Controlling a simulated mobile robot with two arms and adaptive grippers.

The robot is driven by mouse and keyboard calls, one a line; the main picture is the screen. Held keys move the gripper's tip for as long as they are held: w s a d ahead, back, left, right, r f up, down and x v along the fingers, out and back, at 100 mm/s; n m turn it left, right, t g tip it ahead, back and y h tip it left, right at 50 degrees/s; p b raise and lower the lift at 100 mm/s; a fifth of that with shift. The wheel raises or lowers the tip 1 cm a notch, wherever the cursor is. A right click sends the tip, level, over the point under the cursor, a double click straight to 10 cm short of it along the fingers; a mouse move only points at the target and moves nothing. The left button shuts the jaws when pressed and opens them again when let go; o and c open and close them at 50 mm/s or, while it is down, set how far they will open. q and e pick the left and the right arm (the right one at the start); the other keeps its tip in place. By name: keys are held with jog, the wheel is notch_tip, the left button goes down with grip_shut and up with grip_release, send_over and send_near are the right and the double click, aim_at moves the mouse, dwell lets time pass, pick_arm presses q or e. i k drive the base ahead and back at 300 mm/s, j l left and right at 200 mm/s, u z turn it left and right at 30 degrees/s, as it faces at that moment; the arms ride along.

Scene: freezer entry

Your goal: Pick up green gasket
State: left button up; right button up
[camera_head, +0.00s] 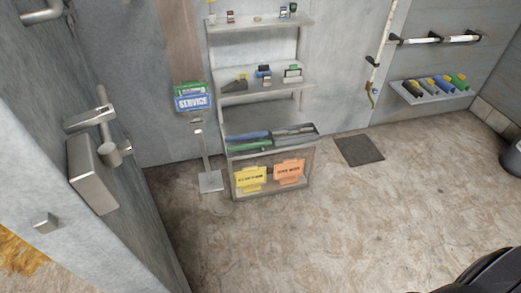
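A thin green strip (250,148), which may be the green gasket, lies in the left part of the grey tray (318,133) on the shelf unit. A blue strip (248,137) lies just behind it. A green roll-like item (459,81) also sits at the right end of the wall shelf; I cannot tell for sure which one is the gasket. Neither of my grippers is in view.
The shelf unit (258,76) stands against the back wall, with small items on its upper shelves. A blue service sign (193,102) stands left of it. A metal door (40,115) fills the left. A dark mat (358,150) lies right of the unit. The middle floor is clear.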

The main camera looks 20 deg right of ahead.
aim_at(265, 142)
jog(key=i+l+z, duration=0.2)
jog(key=i+l, duration=0.65)
jog(key=l, duration=0.1)
